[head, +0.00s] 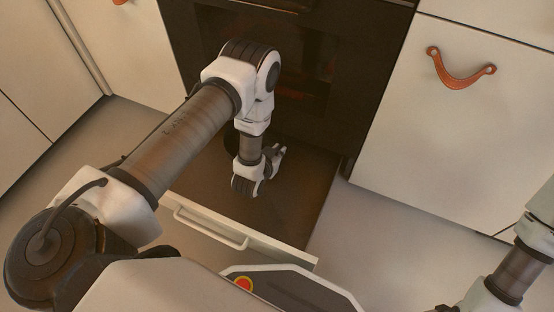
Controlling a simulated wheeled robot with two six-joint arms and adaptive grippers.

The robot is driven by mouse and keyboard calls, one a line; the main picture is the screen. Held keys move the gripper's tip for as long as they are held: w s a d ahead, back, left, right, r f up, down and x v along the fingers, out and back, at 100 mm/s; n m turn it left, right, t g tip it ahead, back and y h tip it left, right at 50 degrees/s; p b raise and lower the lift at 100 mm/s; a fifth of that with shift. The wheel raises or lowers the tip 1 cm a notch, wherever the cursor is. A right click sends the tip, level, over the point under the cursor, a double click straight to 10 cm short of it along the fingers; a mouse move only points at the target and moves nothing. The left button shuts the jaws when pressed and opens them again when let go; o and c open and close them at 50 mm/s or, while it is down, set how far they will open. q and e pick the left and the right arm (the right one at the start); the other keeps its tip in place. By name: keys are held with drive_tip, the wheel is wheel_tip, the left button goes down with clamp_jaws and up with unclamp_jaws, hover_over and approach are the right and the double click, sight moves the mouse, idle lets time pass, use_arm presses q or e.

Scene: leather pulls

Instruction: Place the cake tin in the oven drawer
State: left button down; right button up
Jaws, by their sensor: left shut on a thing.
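The oven drawer (205,180) is pulled out below the dark oven, with a pale front and a bar handle. My left gripper (277,154) reaches down into the space over the drawer, near its middle. It is shut on the cake tin, which is mostly hidden by my wrist and hard to make out against the dark drawer floor. A dark curved edge (231,142) left of my wrist may be the tin's rim. I cannot tell whether the tin touches the drawer floor. My right gripper is out of view; only part of that arm shows at lower right.
The dark oven front (335,65) stands behind the drawer. A white cabinet (475,140) with an orange leather pull (461,80) is on the right, and more pale cabinets are on the left. Bare floor (375,225) lies right of the drawer.

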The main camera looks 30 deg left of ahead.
use_arm(q)
drive_tip(key=shift+w+a+f+b, duration=0.15)
drive_tip(key=shift+a+f+b, duration=0.1)
drive_tip(key=shift+f+b, duration=0.15)
wheel_tip(320, 180, down, 3)
drive_tip(key=shift+r+b, duration=0.1)
drive_tip(key=shift+b, duration=1)
drive_tip(key=shift+r, duration=0.1)
drive_tip(key=c, duration=1.2)
unclamp_jaws()
